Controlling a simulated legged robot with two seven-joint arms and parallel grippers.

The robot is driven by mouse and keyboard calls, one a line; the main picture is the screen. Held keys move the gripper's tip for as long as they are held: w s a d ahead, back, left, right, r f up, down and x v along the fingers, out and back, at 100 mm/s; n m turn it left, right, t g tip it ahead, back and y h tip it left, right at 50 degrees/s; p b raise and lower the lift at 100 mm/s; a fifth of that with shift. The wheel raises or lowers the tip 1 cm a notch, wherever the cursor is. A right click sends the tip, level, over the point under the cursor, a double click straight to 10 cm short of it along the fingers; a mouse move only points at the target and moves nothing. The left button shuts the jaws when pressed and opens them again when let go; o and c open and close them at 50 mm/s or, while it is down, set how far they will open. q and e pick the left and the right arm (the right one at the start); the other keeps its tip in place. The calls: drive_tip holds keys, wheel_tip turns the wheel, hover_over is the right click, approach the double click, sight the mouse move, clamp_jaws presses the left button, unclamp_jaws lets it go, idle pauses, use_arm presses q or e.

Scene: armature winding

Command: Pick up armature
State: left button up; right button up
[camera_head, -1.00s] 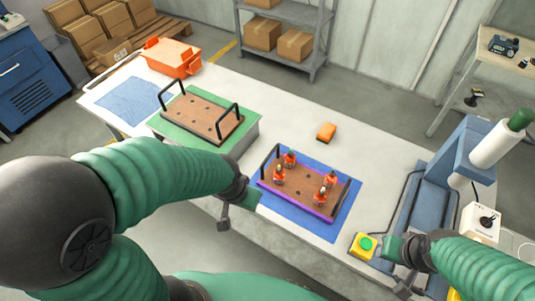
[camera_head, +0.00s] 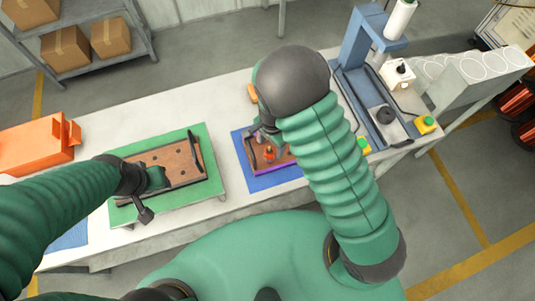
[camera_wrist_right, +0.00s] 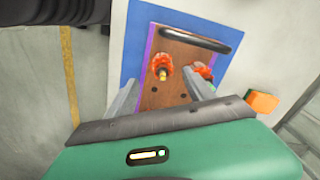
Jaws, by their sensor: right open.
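Armatures, orange with a metal shaft, stand in a brown board with purple edges (camera_head: 272,171) on a blue mat (camera_head: 277,182). In the head view one armature (camera_head: 269,154) shows, and my right arm hides much of the board. In the right wrist view one armature (camera_wrist_right: 162,66) stands between the fingers of my open right gripper (camera_wrist_right: 162,88). A second armature (camera_wrist_right: 204,70) is by the right finger and partly hidden by it. No armature is visibly gripped. My left gripper (camera_head: 154,179) is over the brown board (camera_head: 185,157) on the green mat, its jaws unclear.
A black handle (camera_wrist_right: 190,38) crosses the far end of the board. An orange block (camera_wrist_right: 262,102) lies beside the blue mat. A blue press (camera_head: 372,90) stands at the right, with a yellow-green button box (camera_head: 426,124) beside it. An orange bin (camera_head: 38,146) sits at the left.

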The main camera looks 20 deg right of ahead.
sight(268, 155)
drive_tip(key=f, duration=0.2)
drive_tip(key=f+p, duration=0.1)
drive_tip(key=f, duration=0.4)
drive_tip(key=shift+w+a+f, duration=0.15)
drive_tip(key=shift+a+f, duration=0.2)
drive_tip(key=shift+f, duration=0.05)
drive_tip(key=shift+w+a+f, duration=0.1)
drive_tip(key=shift+f, duration=0.1)
drive_tip(key=shift+d, duration=0.3)
drive_tip(key=c, duration=1)
drive_tip(key=shift+a, duration=0.15)
clamp_jaws()
